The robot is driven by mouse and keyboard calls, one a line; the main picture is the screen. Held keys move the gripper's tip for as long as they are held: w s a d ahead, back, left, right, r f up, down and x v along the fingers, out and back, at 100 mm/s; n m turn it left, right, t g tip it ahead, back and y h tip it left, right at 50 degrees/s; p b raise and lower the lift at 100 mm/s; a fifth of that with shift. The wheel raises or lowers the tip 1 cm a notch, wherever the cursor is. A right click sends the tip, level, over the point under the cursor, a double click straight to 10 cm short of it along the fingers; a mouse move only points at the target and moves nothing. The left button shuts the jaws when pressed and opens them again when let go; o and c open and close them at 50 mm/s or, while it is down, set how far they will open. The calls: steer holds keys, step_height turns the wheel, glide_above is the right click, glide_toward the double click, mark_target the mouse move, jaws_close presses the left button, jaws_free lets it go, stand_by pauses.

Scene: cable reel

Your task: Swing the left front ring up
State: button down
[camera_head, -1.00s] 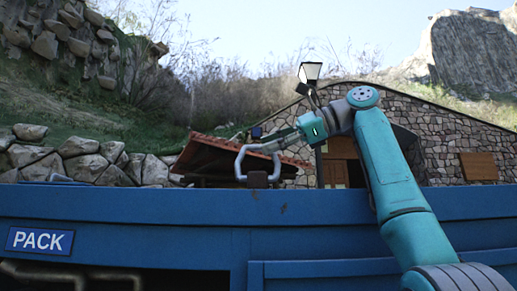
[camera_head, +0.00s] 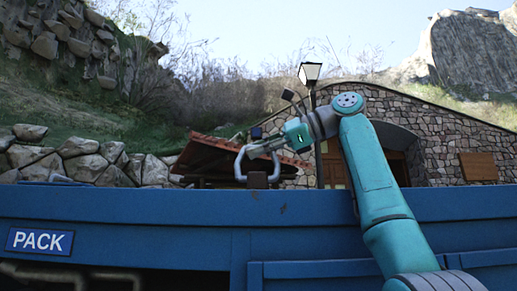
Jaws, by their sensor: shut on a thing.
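A grey ring (camera_head: 239,165) stands up above the top edge of the blue container (camera_head: 150,215), at a dark brown block (camera_head: 257,181). Its left side and lower ends show; the fingertips partly cover its top and right side. My gripper (camera_head: 257,150) reaches in from the upper right and is shut on the ring near its top. The exact finger contact is too small to make out.
The blue container's long top edge runs across the picture below the ring, with a "PACK" sign (camera_head: 40,241) on its left face. Behind are a stone building (camera_head: 440,140), a small tiled roof (camera_head: 208,150) and a lamp (camera_head: 309,73). Open air surrounds my arm.

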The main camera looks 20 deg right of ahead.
steer(key=shift+s+a+r+n, duration=0.1)
steer(key=shift+s+n, duration=0.2)
steer(key=c, duration=1.2)
jaws_free()
steer(key=shift+o, duration=0.2)
steer(key=v, duration=1.2)
steer(key=shift+s, duration=0.2)
